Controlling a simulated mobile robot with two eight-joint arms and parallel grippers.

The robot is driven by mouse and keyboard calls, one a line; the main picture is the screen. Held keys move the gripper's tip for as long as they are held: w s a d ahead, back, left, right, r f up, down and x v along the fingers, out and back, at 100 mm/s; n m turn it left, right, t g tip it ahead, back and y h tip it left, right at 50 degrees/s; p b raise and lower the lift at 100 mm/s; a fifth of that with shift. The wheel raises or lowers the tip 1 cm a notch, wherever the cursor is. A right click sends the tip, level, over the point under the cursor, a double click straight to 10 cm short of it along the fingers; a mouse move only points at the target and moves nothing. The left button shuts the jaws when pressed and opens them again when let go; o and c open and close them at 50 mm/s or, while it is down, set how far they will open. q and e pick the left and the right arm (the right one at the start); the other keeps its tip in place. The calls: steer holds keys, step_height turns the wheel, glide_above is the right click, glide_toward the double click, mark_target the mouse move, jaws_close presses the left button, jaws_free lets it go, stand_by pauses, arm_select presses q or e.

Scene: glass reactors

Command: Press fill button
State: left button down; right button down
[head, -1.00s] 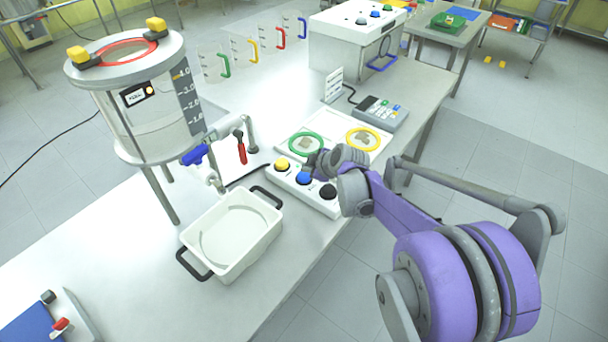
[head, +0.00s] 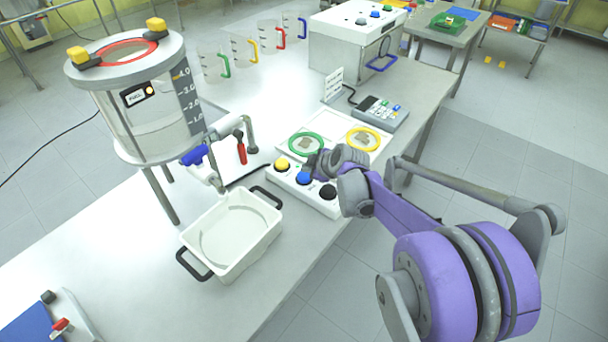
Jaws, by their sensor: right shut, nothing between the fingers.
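A white button box (head: 290,184) on the table carries a yellow button (head: 282,164), a blue button (head: 303,178) and a black button (head: 328,192). No label readable here tells which is the fill button. My right gripper (head: 313,165) is shut and empty, with its tip just behind and above the blue button. I cannot tell whether it touches the button. My left gripper is not in view.
A white tub (head: 215,262) with dark handles stands in front of the reactor's outlet. Several glass jugs and a grey keypad device (head: 378,113) stand farther back. The front table surface is mostly clear.

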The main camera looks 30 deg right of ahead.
mark_target(307, 177)
steer(key=shift+f, duration=0.1)
stand_by(0.4)
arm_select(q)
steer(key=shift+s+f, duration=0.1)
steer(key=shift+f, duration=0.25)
arm_select(e)
steer(key=shift+f, duration=0.4)
arm_select(q)
steer(key=shift+b, duration=0.3)
arm_select(e)
steer(key=shift+f, duration=0.1)
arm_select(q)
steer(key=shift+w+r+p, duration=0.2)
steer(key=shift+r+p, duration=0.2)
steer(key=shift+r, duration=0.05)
arm_select(e)
steer(key=shift+r, duration=0.6)
